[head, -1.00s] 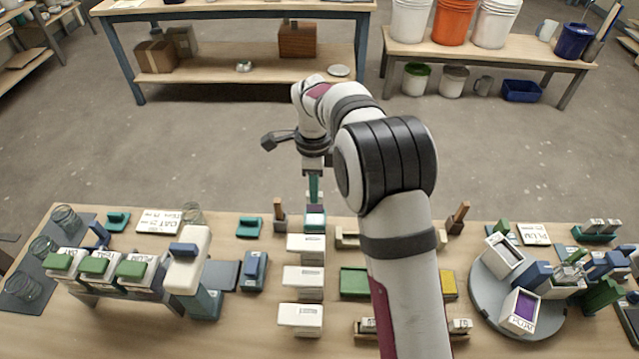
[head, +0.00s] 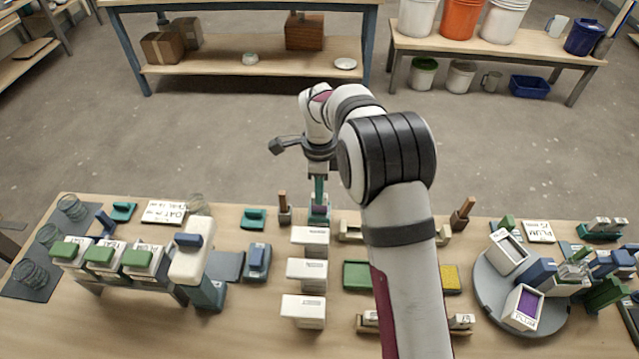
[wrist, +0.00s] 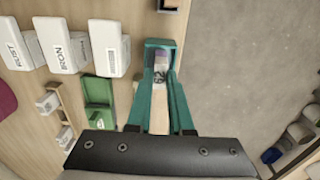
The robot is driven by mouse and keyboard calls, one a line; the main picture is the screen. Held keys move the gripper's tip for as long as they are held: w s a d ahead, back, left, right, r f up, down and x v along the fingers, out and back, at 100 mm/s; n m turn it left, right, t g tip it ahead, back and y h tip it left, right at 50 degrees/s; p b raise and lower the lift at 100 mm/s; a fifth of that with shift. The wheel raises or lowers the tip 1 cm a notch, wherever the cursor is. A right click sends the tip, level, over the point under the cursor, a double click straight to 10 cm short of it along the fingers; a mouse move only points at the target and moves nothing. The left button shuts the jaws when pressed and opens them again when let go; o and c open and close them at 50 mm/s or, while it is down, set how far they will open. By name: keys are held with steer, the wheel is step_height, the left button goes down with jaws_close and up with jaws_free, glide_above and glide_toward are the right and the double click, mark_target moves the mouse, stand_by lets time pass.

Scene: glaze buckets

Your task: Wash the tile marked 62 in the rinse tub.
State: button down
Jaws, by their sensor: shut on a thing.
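The tile marked 62 (wrist: 160,100) is pale with a purple far end, and its number faces the wrist camera. My gripper (wrist: 159,92) has teal fingers and is shut on this tile. It also shows in the head view (head: 319,190), pointing down at the table's far edge. A small teal open tub (wrist: 151,44) lies under the fingertips; I take it for the rinse tub, though no label is readable. It also shows in the head view (head: 311,219). The tile's purple end is at the tub's opening; I cannot tell how deep it reaches.
White lidded boxes stand in a row beside the tub, including one marked IRON (wrist: 64,48). A green tray (head: 356,275) and a wooden-handled tool (head: 284,207) are near. A grey turntable (head: 490,290) with containers is at right. Lidded glaze containers (head: 105,256) stand at left.

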steer(key=shift+f, duration=2.15)
steer(key=shift+r, duration=0.1)
stand_by(3.2)
steer(key=shift+r, duration=2.9)
steer(key=shift+r, duration=1.55)
